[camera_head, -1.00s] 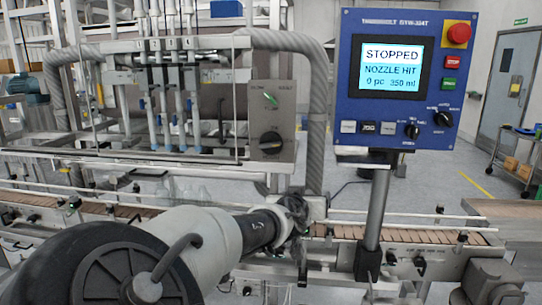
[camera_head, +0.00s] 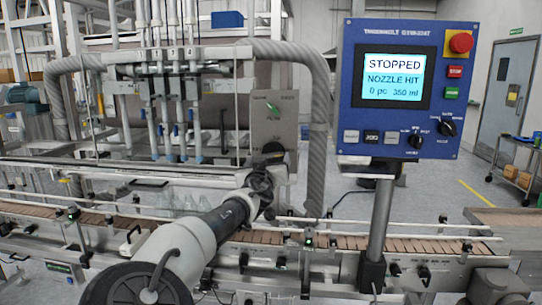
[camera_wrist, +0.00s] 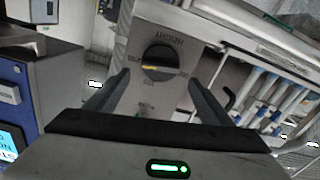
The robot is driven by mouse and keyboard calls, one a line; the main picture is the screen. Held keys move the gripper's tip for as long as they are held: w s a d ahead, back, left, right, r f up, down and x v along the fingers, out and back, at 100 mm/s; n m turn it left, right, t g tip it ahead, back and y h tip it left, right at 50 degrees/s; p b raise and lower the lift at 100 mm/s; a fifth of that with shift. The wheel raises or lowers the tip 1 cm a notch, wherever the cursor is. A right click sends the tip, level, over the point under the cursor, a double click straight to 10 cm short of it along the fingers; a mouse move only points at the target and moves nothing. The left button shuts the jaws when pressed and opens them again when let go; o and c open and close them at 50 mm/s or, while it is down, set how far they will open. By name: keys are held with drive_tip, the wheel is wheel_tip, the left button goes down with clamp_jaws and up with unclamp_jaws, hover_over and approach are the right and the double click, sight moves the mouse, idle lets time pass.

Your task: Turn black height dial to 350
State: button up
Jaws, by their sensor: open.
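The black height dial (camera_wrist: 160,62) is on a grey steel panel in the wrist view, with a yellow pointer mark and a printed scale that is too small to read. In the head view the dial (camera_head: 273,149) shows just above my wrist, partly covered by it. My gripper (camera_wrist: 155,88) is open, its two fingers apart on either side of the dial in the picture and not touching it. In the head view my gripper's fingers are hidden behind my wrist.
A blue control panel (camera_head: 348,115) at the right reads STOPPED, NOZZLE HIT, 0 pc, 350 ml. A green-marked switch (camera_head: 270,106) sits above the dial. A grey hose (camera_head: 318,150) runs close right of the panel. Filling nozzles (camera_head: 168,140) stand left; the conveyor (camera_head: 340,242) runs below.

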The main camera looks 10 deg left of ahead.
sight(272, 155)
drive_tip(key=shift+w+d, duration=0.1)
drive_tip(key=shift+w, duration=2.25)
drive_tip(key=c, duration=1)
